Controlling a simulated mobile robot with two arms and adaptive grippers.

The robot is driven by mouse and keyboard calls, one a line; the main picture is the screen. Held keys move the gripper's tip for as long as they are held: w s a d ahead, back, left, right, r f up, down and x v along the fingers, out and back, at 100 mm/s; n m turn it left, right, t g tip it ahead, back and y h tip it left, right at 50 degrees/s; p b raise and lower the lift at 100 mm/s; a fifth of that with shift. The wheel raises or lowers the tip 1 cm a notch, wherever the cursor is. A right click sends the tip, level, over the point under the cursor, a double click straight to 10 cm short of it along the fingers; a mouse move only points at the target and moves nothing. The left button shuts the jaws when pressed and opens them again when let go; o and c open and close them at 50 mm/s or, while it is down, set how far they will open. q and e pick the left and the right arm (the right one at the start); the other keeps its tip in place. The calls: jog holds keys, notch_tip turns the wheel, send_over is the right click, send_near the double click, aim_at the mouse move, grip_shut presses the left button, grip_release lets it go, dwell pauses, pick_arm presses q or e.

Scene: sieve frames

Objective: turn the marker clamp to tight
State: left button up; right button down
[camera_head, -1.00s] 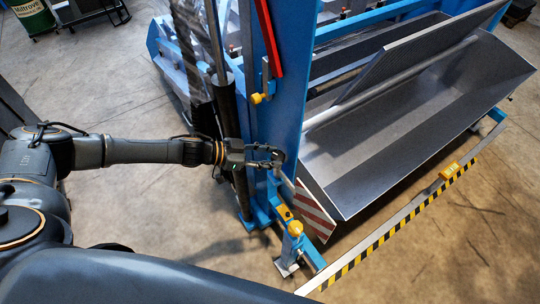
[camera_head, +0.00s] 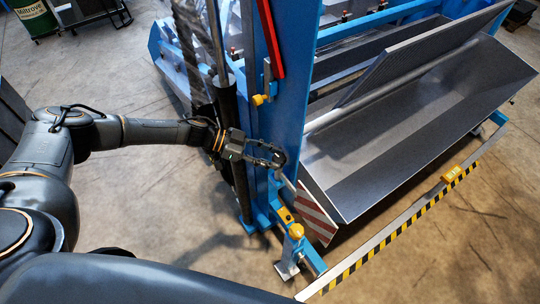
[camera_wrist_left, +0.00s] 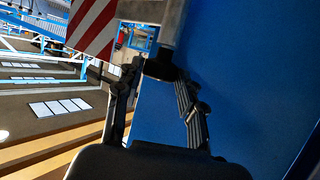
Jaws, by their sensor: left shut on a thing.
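The marker is a red-and-white striped plate (camera_head: 318,212) that hangs beside the blue post, at the trough's near corner. It also shows at the top left of the left wrist view (camera_wrist_left: 95,25). A dark knob-like piece (camera_wrist_left: 160,64), which looks like the marker clamp, sits against the post by a grey metal bar. My left gripper (camera_head: 280,157) reaches the post from the left, just above the striped plate. In the left wrist view my left gripper (camera_wrist_left: 157,74) is shut on the dark piece. In the head view its fingers hide the clamp. My right gripper is out of view.
The blue post (camera_head: 283,100) stands close behind my gripper. A red lever (camera_head: 270,38) and a yellow knob (camera_head: 259,99) are above it. The metal trough (camera_head: 400,140) and a black-and-yellow striped rail (camera_head: 390,238) lie to the right.

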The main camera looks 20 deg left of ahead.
pick_arm(q)
jog(key=o, duration=1.2)
jog(key=shift+d, duration=0.1)
